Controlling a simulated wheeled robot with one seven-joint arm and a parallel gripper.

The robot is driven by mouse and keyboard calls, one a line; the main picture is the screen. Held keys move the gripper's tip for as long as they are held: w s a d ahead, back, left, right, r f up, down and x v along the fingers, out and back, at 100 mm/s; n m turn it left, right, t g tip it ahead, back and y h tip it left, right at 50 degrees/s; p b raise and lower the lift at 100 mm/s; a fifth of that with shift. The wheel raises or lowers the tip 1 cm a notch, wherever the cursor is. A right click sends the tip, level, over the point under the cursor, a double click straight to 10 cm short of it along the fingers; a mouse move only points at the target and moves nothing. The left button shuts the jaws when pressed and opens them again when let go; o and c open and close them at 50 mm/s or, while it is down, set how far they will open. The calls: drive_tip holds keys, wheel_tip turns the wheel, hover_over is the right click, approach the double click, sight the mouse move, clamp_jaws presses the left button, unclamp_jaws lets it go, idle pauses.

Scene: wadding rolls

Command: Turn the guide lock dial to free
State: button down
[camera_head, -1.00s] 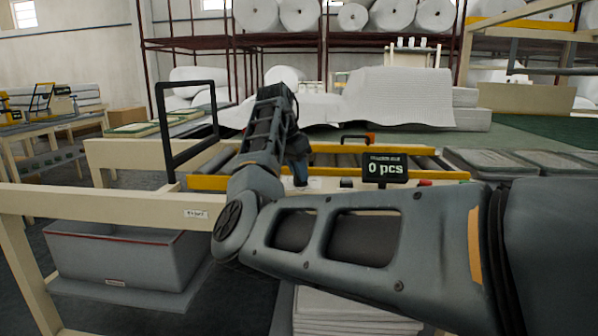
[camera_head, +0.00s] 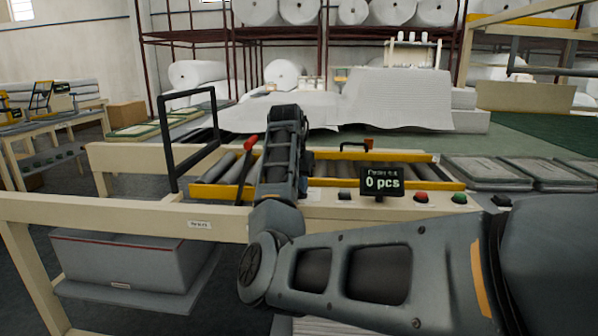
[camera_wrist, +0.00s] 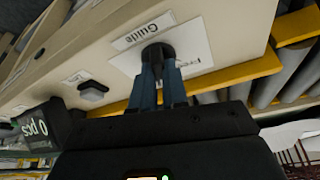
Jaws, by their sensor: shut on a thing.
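In the wrist view, the guide lock dial (camera_wrist: 157,52) is a dark round knob on a white label plate (camera_wrist: 188,50). In the head view my arm covers the dial and most of my gripper.
A counter sign (camera_head: 381,181) reading "0 pcs" stands right of my arm. Red (camera_head: 421,197) and green (camera_head: 459,198) buttons sit beside it. A red-tipped lever (camera_head: 249,145) and a black frame (camera_head: 190,140) stand to the left. Rollers (camera_head: 395,169) lie behind.

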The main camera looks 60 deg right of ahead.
drive_tip(key=n+p, duration=0.2)
drive_tip(key=n+t+p, duration=0.1)
drive_tip(key=n+p, duration=0.1)
drive_tip(key=p, duration=0.1)
drive_tip(key=n+t+y+p, duration=0.1)
drive_tip(key=n+p, duration=0.1)
drive_tip(key=p, duration=0.1)
drive_tip(key=shift+s+d+r, duration=0.1)
drive_tip(key=shift+s+r, duration=0.15)
drive_tip(key=shift+r, duration=0.05)
drive_tip(key=n+p, duration=0.1)
drive_tip(key=n+t+y+p, duration=0.1)
drive_tip(key=n+p, duration=0.2)
drive_tip(key=n, duration=0.1)
drive_tip(key=shift+f, duration=0.25)
drive_tip(key=shift+n+t+y+p, duration=0.3)
drive_tip(key=shift+p, duration=0.05)
drive_tip(key=c, duration=1.1)
unclamp_jaws()
drive_tip(key=shift+d, duration=0.1)
drive_tip(key=shift+c, duration=0.2)
drive_tip(key=b+v, duration=0.1)
drive_tip(key=v, duration=0.6)
drive_tip(key=shift+s+r, duration=0.15)
drive_tip(key=shift+r, duration=0.15)
